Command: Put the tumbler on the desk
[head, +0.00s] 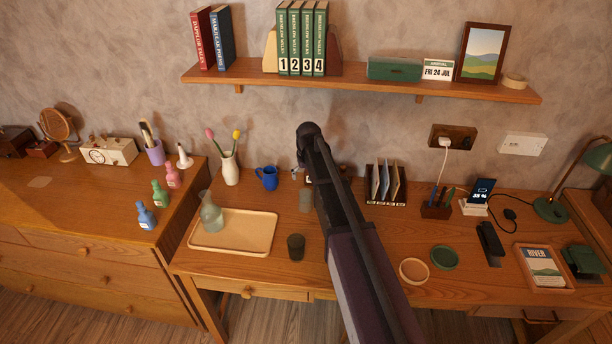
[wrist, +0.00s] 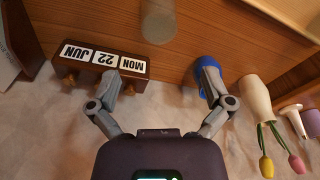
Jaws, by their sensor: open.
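A dark grey tumbler (head: 296,247) stands upright on the desk (head: 225,268), right of the tray. A second, paler translucent tumbler (head: 305,200) stands further back, close beside my arm. A translucent round cup shape, seemingly that paler one, shows at the top of the wrist view (wrist: 157,22). My gripper (wrist: 168,82) is open, its fingers spread wide with nothing between them. The cup shape lies beyond the fingertips, apart from them. In the head view my arm hides most of the gripper.
A blue mug (head: 267,178) is behind the right finger in the wrist view; a dark calendar block (wrist: 104,60) is by the left. A tray (head: 255,234) with a translucent carafe (head: 211,214), a tulip vase (head: 230,169) and a letter rack (head: 386,185) stand nearby. The shelf (head: 350,83) overhangs.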

